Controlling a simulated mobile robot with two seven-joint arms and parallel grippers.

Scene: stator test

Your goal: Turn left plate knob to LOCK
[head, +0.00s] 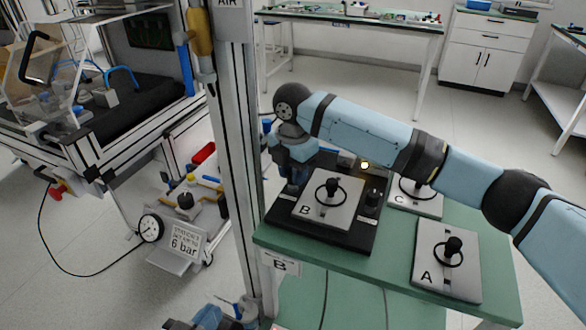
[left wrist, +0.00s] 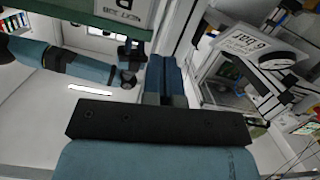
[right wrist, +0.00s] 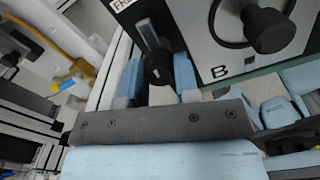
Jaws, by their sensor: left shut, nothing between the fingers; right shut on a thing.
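The black fixture base (head: 350,239) on the green table holds the grey plate B (head: 340,213), which has a black center knob and ring. The left plate knob (right wrist: 157,68) is black and sits between the fingers of my right gripper (right wrist: 160,85), which is shut on it. In the head view my right gripper (head: 291,190) reaches down to the base's left side and hides this knob. A partly cut-off label beginning "FRE" (right wrist: 122,4) shows beside it. The right plate knob (head: 373,199) stands uncovered. My left gripper (left wrist: 166,80) is shut and empty, low below the table edge.
Plates A (head: 432,279) and C (head: 408,206) lie on the green table (head: 497,270) to the right. An aluminium post (head: 236,130) stands close left of the base. A 6 bar sign and gauge (head: 150,229) are further left. A sign B (head: 280,264) hangs at the table's front edge.

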